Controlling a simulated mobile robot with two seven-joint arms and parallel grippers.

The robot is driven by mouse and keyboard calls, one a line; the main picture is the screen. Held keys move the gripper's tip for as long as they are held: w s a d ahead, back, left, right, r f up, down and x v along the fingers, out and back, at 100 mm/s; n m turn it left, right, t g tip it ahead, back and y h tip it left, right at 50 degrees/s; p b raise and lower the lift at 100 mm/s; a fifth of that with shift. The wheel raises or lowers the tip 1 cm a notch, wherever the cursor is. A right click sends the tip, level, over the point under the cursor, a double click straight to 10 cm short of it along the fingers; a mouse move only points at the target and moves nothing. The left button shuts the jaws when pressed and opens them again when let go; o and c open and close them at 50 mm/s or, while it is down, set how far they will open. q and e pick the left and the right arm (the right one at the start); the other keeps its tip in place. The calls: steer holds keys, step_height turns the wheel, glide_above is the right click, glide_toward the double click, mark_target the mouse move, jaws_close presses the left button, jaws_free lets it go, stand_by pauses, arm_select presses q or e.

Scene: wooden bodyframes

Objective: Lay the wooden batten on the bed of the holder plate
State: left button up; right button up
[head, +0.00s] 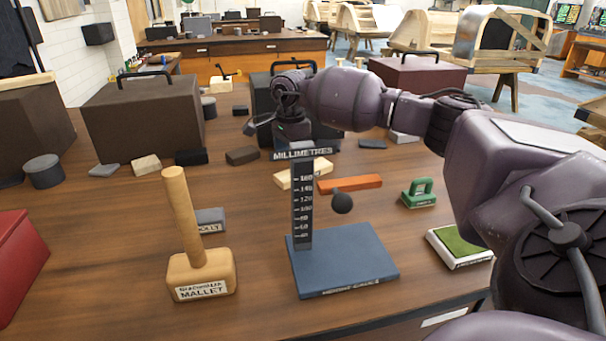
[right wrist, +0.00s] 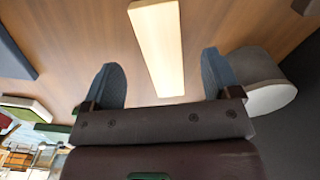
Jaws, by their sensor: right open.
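The pale wooden batten (right wrist: 158,45) lies on the table in the right wrist view, its near end between the fingers of my right gripper (right wrist: 165,85). The gripper is open, and both dark fingers stand apart from the batten's sides. In the head view a pale wooden bar (head: 292,178), which looks like the batten, lies behind the upright scale, partly hidden by it. My right gripper (head: 268,133) shows there near the dark case, beyond that bar. I cannot make out the holder plate for certain. My left gripper is not in view.
A millimetre scale (head: 302,205) stands on a blue base (head: 345,268) at the front. A wooden mallet (head: 200,275) stands left of it. An orange-brown bar (head: 350,183), a green handled block (head: 418,192) and a green-topped block (head: 462,247) lie to the right. Dark cases (head: 140,120) stand behind.

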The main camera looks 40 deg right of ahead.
steer(key=shift+f, duration=0.45)
step_height(320, 180, down, 4)
steer(key=shift+a+r, duration=0.1)
steer(key=shift+r, duration=0.15)
steer(key=shift+f, duration=0.4)
steer(key=shift+c, duration=1.3)
steer(key=c, duration=0.9)
arm_select(q)
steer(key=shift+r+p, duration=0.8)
steer(key=shift+p, duration=0.1)
arm_select(e)
step_height(320, 180, up, 28)
steer(key=shift+r, duration=0.1)
steer(key=shift+a, duration=0.1)
